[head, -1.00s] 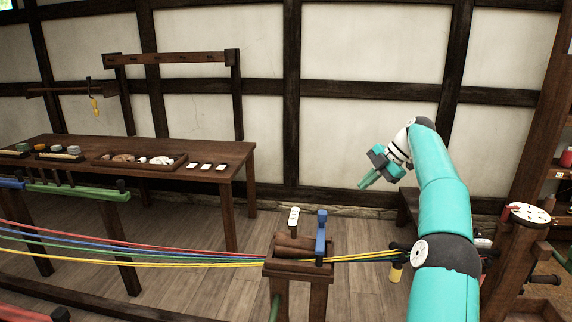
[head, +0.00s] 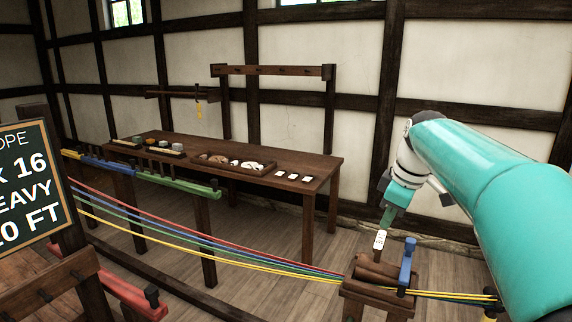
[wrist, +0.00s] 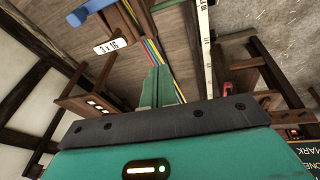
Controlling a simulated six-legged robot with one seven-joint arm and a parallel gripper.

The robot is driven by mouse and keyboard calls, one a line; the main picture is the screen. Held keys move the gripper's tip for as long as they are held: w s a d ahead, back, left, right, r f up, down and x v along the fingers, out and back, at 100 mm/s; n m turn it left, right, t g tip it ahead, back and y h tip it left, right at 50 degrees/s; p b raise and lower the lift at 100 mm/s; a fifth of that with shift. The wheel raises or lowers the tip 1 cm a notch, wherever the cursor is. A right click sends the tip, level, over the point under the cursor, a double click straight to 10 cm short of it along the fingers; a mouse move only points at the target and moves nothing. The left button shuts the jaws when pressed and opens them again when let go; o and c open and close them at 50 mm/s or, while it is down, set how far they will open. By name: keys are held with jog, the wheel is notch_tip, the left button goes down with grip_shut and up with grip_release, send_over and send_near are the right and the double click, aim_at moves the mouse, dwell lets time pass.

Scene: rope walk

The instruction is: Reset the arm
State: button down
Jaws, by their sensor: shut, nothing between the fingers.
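My gripper (head: 387,215) is shut and empty at the end of my teal arm, on the right of the head view. It hangs pointing down, just above and behind a wooden post with a roller top (head: 378,272). A small white tag (head: 380,240) stands on that post just below the fingertips in the picture; whether they touch cannot be told. In the wrist view the shut green fingers (wrist: 158,85) point over the coloured ropes (wrist: 152,50), and the tag reading 3 x 16 (wrist: 109,46) lies to their left.
A blue upright handle (head: 406,262) stands on the post. Red, blue, green and yellow ropes (head: 225,245) run across to it. A long wooden table (head: 325,166) with trays and white cards is behind. A chalkboard sign (head: 35,185) is at the left.

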jog(key=s+a+f+m+t, duration=0.1)
jog(key=s+a+f+m, duration=0.1)
jog(key=s, duration=0.6)
jog(key=s+a+f+m+h, duration=0.1)
jog(key=s+a+f+m, duration=0.1)
jog(key=s+f+m, duration=0.3)
jog(key=s+a+f+m+t, duration=0.1)
jog(key=s+f+m, duration=0.3)
jog(key=s, duration=0.9)
jog(key=shift+a+f+t, duration=0.3)
jog(key=shift+a+f, duration=0.2)
jog(key=shift+a, duration=0.15)
